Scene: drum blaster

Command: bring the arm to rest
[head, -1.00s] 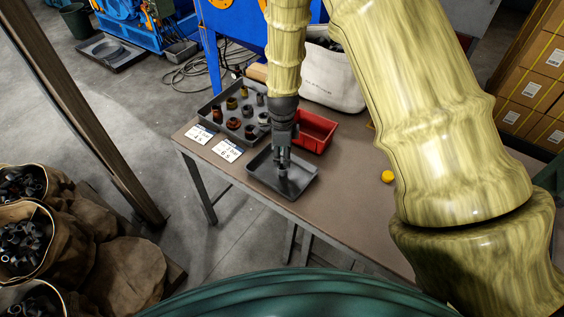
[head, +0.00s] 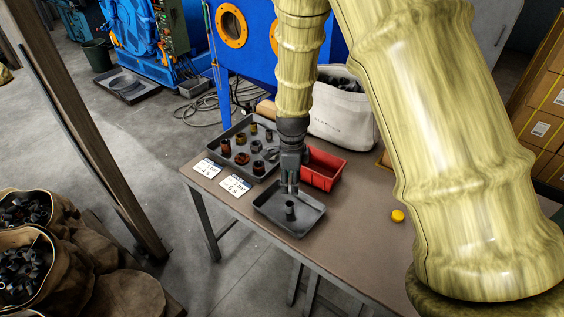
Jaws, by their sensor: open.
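My gripper (head: 289,190) points down over the dark grey tray (head: 308,225) on the brown table. It is open and empty, its fingertips a little above a small dark cylindrical part (head: 290,210). That part stands upright in the tray, apart from the fingers as far as I can see. My arm comes down from the top of the view and its large upper links cover the right side of the table.
A grey tray (head: 228,171) of several rusty and dark parts sits behind left. A red bin (head: 325,171) and a white sack (head: 342,118) stand close behind my gripper. Two cards (head: 235,186) lie left. A yellow round object (head: 398,215) lies right. The table's front is clear.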

